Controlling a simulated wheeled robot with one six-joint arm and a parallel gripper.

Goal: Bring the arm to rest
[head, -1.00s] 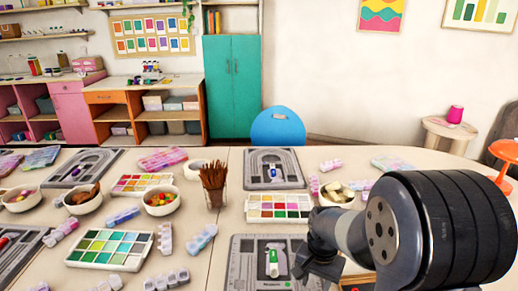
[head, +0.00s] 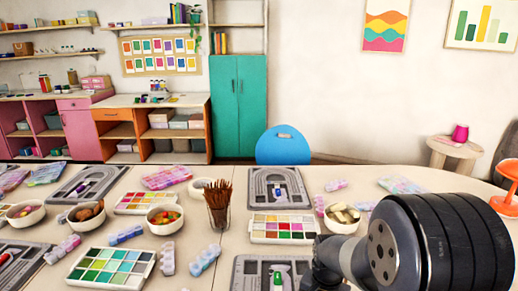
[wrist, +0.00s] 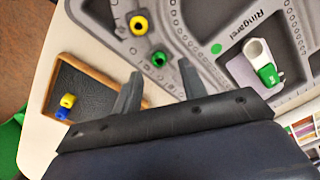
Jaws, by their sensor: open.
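My gripper (wrist: 160,77) is open in the wrist view, its two dark fingers apart with nothing between them. It is over the edge of a grey bead board (wrist: 215,18). A yellow bead (wrist: 139,25) and a green bead (wrist: 158,59) sit on the board near the fingers. A green piece (wrist: 268,74) lies by a white holder in the board's recess. In the head view my arm reaches in from the lower right, and its end is cut off by the bottom edge.
A wood-rimmed black tray (wrist: 88,75) holds a yellow bead and a blue bead. In the head view, paint sets, bowls, a brush cup (head: 218,215) and another bead board (head: 277,200) crowd the table. A blue chair (head: 283,146) stands behind it.

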